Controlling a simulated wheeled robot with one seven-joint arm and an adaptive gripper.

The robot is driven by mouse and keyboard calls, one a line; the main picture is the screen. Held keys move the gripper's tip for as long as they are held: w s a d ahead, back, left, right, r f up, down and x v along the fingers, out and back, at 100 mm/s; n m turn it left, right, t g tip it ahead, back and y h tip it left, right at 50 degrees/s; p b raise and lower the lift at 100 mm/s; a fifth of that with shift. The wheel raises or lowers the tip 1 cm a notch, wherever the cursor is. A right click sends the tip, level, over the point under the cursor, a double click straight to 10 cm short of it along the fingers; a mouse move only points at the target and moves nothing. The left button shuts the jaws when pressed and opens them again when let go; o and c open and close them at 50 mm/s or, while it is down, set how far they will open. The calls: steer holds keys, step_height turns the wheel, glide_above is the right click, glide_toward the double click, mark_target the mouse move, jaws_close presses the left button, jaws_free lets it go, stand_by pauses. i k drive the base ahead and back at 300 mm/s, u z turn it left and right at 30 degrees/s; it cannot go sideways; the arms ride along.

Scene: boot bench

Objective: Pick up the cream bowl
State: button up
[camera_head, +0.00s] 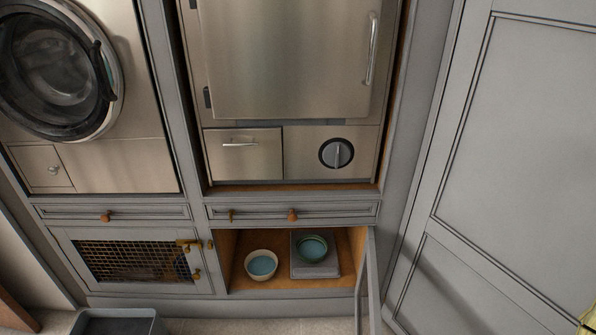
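The cream bowl (261,265) sits upright on the wooden floor of an open low cupboard (240,288), left of the middle. It has a pale cream rim and outside, and its inside looks blue. No gripper touches it. My gripper is not in view.
A green-rimmed bowl (312,248) stands on a grey flat box (331,267) just right of the cream bowl. The cupboard door (366,285) is swung open on the right. A mesh-fronted door (132,261) is shut on the left. A dark tray (117,324) lies on the floor.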

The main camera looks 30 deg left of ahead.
mark_target(261, 266)
steer(key=u, duration=0.45)
steer(key=k, duration=0.6)
steer(key=u, duration=1.2)
steer(key=i, duration=0.85)
steer(key=u, duration=0.75)
steer(key=k, duration=0.5)
steer(key=z, duration=0.2)
steer(key=i, duration=0.5)
steer(key=u, duration=0.05)
